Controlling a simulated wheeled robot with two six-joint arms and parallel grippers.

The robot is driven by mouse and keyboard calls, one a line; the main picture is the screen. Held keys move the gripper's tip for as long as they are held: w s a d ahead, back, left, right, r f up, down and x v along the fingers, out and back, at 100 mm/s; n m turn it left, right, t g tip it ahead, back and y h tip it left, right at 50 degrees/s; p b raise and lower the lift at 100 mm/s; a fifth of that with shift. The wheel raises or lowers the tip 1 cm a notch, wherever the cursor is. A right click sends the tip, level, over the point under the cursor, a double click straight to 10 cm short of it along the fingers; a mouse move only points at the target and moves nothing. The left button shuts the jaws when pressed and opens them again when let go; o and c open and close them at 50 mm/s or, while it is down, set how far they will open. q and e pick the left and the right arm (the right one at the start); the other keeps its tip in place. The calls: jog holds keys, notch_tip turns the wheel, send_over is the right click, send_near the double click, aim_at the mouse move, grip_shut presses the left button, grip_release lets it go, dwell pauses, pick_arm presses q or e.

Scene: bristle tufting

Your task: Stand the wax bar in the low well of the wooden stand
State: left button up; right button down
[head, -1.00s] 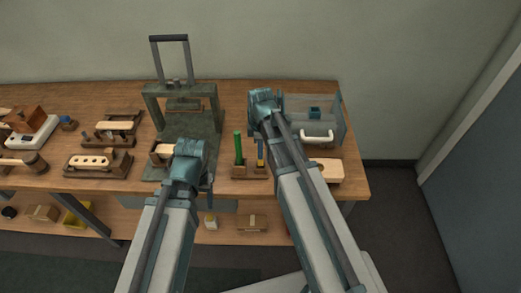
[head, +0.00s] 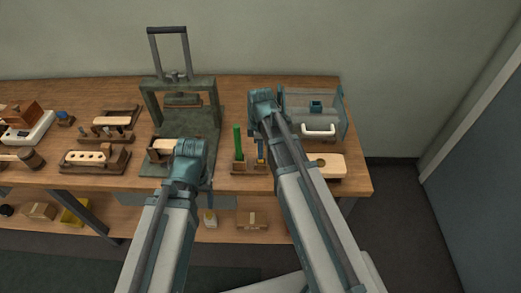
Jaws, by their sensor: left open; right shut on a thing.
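The small wooden stand (head: 240,168) sits near the front edge of the bench, between my two arms. A green upright cylinder (head: 238,142) stands at its left, and a thin blue and yellow upright piece (head: 261,150) is at its right. My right gripper (head: 263,105) is above and behind the stand's right side. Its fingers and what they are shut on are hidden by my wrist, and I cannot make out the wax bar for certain. My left gripper (head: 188,160) is open at the front of the metal press; its fingertips are mostly hidden.
The tall press (head: 208,92) stands behind my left gripper. A grey open bin with a white handle (head: 318,129) and a pale wooden block (head: 328,165) are at the right. Wooden fixtures (head: 94,158) fill the left side. A shelf below holds small boxes (head: 252,220).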

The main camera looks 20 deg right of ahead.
jog(key=shift+f+b, duration=0.35)
jog(key=shift+f, duration=0.1)
dwell(0.6)
jog(key=shift+c, duration=1.6)
grip_release()
jog(key=shift+r, duration=0.1)
jog(key=shift+r+p, duration=3.5)
jog(key=shift+p, duration=0.1)
jog(key=s+a+m+h, duration=0.1)
jog(key=s+a+m, duration=0.9)
jog(key=s, duration=0.4)
jog(key=shift+s+a+m, duration=0.15)
jog(key=shift+a+m, duration=0.1)
jog(key=shift+m, duration=0.25)
